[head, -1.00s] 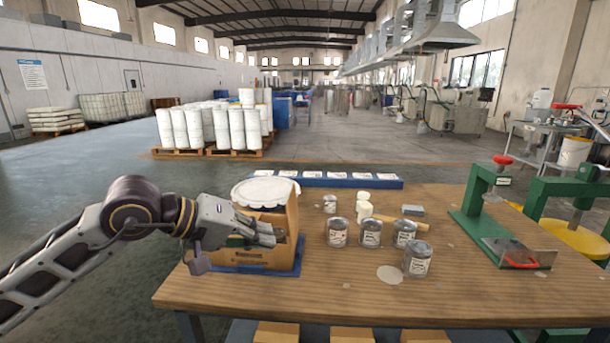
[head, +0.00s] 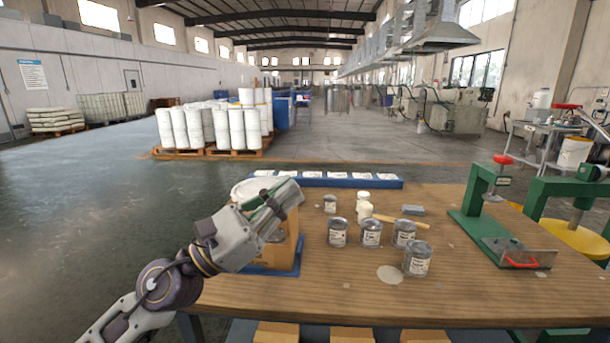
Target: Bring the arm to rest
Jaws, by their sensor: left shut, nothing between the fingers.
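My left gripper (head: 285,194) is shut and empty. It is raised in front of the cardboard box (head: 292,226) at the left of the wooden table and hides much of it. My left arm comes in from the lower left, past the table's left edge. The box stands on a blue mat (head: 298,262). A white round lid (head: 242,188) shows partly behind the gripper. My right gripper is not in the view.
A green press (head: 482,205) stands at the right. A blue strip with labels (head: 385,182) runs along the back edge. The table's front middle is clear.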

